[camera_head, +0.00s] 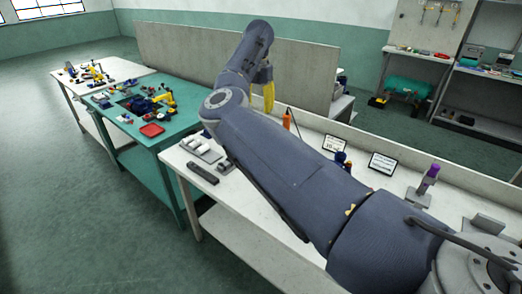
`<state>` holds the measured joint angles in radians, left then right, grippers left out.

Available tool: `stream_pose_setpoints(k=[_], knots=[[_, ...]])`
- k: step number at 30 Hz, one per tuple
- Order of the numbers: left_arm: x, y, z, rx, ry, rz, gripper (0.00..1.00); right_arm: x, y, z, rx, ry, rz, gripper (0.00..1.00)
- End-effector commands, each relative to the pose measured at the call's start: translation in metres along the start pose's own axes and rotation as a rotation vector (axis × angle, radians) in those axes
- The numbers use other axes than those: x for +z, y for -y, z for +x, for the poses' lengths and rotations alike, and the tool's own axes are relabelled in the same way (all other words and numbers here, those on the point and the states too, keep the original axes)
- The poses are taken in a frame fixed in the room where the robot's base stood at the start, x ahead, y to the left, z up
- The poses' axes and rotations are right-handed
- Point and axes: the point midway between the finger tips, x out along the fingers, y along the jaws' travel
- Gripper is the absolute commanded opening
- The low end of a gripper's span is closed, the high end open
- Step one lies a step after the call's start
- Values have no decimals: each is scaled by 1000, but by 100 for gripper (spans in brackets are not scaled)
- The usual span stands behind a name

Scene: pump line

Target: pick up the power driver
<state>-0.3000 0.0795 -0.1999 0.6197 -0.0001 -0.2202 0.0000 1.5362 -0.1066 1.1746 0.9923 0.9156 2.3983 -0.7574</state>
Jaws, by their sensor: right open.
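My right arm reaches across from the lower right and bends over the white bench (230,193). My right gripper (268,97) is small and partly hidden behind the forearm; a yellow curved part shows at its end, above the back of the bench. The gripper is open. I cannot pick out the power driver for certain. An upright orange object (287,119) stands just right of and below the gripper, beside a thin dark line. A purple-topped tool (428,179) stands upright in a grey holder farther right. My left gripper is out of view.
A dark bar (202,173) and grey blocks (200,148) lie at the bench's left end. Two framed cards (382,163) and a small blue item (341,158) stand on the bench. A grey partition (180,55) stands behind.

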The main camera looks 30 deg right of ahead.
Motion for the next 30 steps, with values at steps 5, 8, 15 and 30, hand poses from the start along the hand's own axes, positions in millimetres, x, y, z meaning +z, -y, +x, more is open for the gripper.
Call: stream_pose_setpoints(k=[5, 8, 15, 30], knots=[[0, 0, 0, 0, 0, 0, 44, -1, 1, 32, -5, -3, 0, 55], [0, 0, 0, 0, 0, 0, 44, 0, 1, 50, -4, -2, 0, 55], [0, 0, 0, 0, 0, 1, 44, 0, 1, 90, -4, 0, 0, 55], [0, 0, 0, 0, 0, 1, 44, 0, 2, 125, -4, 0, 0, 55]])
